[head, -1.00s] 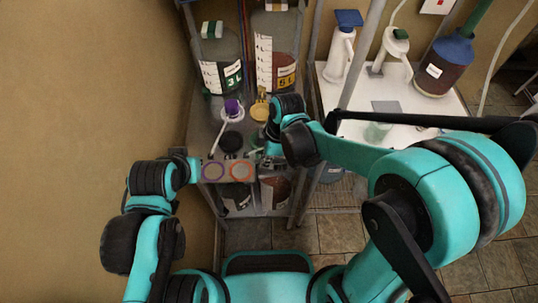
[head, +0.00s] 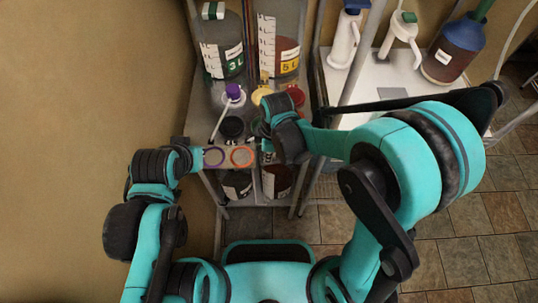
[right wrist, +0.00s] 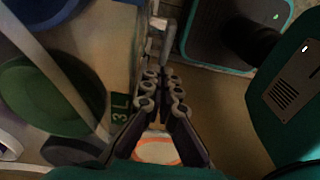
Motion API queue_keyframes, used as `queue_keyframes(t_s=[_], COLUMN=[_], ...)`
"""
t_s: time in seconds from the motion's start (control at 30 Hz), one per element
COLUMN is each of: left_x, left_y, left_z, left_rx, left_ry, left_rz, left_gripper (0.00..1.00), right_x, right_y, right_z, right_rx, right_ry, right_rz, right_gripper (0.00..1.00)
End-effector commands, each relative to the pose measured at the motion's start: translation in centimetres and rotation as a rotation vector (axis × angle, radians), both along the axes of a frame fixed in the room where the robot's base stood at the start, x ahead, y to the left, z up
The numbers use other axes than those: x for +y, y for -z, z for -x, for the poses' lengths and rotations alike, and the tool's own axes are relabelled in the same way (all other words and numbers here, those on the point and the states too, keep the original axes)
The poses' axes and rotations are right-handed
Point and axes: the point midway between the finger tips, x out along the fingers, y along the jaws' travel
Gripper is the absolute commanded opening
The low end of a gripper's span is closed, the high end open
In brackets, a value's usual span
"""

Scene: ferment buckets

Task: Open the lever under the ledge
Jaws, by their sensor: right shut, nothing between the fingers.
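My right gripper (right wrist: 165,88) is shut and empty in the right wrist view, its two jointed fingers together. In the head view it is mostly hidden by its own wrist, at the front right of the shelf (head: 207,112). A grey upright piece (right wrist: 169,40) shows just beyond the fingertips; I cannot tell whether it is the lever or a shelf part. The ledge carries a purple ring (head: 214,157) and an orange ring (head: 242,156); the orange one also shows below the fingers (right wrist: 155,150). My left gripper (head: 180,145) is at the shelf's left front corner, its fingers unclear.
A 3 L bottle (head: 222,42) and a 5 L bottle (head: 279,40) stand at the back of the shelf. Yellow (head: 262,94), red (head: 296,95) and black (head: 231,128) round lids are in front. Dark containers (head: 237,184) stand below the ledge. A white table (head: 350,85) is at right.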

Motion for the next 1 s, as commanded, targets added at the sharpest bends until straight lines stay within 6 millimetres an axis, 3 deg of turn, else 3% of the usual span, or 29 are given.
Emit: queue_keyframes(t_s=[0.07,0.2,1.0], left_x=[0.0,0.0,0.0], left_y=[1.2,1.6,0.2], left_z=[0.0,0.0,0.0], left_rx=[0.000,0.000,0.000], left_ry=[0.000,0.000,0.000], left_rz=[0.000,0.000,0.000], left_gripper=[0.00,0.00,0.00], right_x=[0.4,0.6,0.6], right_y=[1.2,1.6,-0.2], right_z=[0.0,0.0,0.0], right_rx=[-0.001,-0.001,-0.001], right_ry=[-0.001,0.001,0.001], right_rz=[0.018,0.016,0.014], right_gripper=[0.00,0.00,0.00])
